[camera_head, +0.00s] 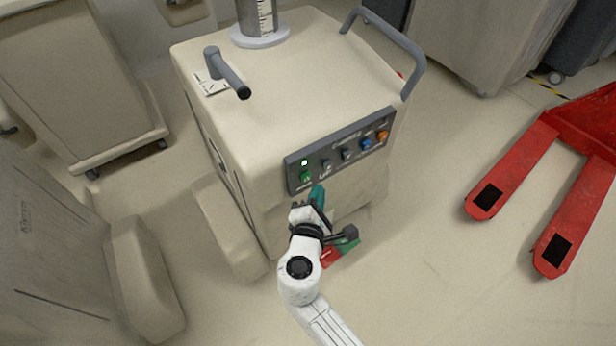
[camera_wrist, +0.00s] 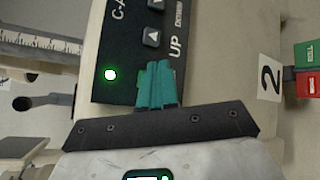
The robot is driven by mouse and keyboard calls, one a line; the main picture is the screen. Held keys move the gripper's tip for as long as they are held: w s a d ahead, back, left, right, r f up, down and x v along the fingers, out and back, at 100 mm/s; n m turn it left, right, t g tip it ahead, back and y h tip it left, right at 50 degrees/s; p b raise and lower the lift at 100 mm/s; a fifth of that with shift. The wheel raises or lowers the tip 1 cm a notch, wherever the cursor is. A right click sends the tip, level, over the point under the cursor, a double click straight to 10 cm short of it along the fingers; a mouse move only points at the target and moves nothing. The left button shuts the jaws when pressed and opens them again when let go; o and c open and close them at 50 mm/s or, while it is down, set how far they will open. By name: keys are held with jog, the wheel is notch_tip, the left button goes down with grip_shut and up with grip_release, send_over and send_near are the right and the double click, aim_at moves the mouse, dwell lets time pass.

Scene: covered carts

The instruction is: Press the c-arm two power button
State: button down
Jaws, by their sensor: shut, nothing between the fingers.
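The c-arm two cart (camera_head: 270,85) is a beige covered cart with a dark control panel (camera_head: 338,148) on its front edge. A green power button (camera_head: 306,176) sits at the panel's left end, below a lit green lamp (camera_head: 304,162). My gripper (camera_head: 317,194) has teal fingers and is shut and empty, just in front of the panel's lower left. In the wrist view my gripper (camera_wrist: 156,84) largely covers the green button, and the lamp (camera_wrist: 110,74) glows beside it. I cannot tell whether the fingertips touch the button. A "2" label (camera_wrist: 268,78) is on the cart.
The panel also has grey buttons (camera_head: 346,154), a blue button (camera_head: 366,144) and an orange button (camera_head: 383,135). A red and green pedal (camera_head: 342,250) is low at the cart's front. A red pallet jack (camera_head: 512,170) stands right. Open floor lies between.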

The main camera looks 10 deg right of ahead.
jog(key=shift+s+d+p, duration=0.15)
jog(key=shift+s+d, duration=0.15)
jog(key=shift+s, duration=0.4)
jog(key=shift+s+d+p, duration=0.2)
jog(key=shift+s+d, duration=0.15)
jog(key=shift+s, duration=0.4)
jog(key=shift+s+d+p, duration=0.15)
jog(key=shift+s+d, duration=0.15)
jog(key=shift+s, duration=0.4)
